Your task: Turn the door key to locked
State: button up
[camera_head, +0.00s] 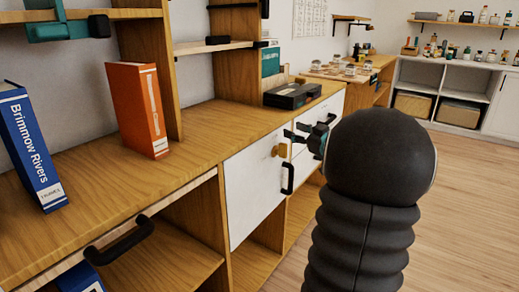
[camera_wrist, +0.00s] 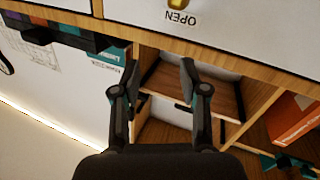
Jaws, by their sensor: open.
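The gold door key (camera_head: 281,150) sits on a white cabinet door (camera_head: 252,190), above and left of its black handle (camera_head: 288,178).
An orange binder (camera_head: 137,110) and a blue binder (camera_head: 28,145) stand on the wooden cabinet top (camera_head: 185,142). A black box (camera_head: 291,95) lies farther back. Another black handle (camera_head: 120,241) sticks out at lower left. The floor (camera_head: 460,190) at right is clear.

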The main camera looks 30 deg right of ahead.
aim_at(287, 148)
jog(key=s+d+f+n+g+y, duration=0.1)
jog(key=s+d+f+y, duration=0.3)
jog(key=s+f+y, duration=0.3)
jog(key=shift+h, duration=0.7)
jog(key=x, duration=1.2)
jog(key=shift+w+a, duration=0.2)
jog(key=shift+a, duration=0.1)
grip_shut()
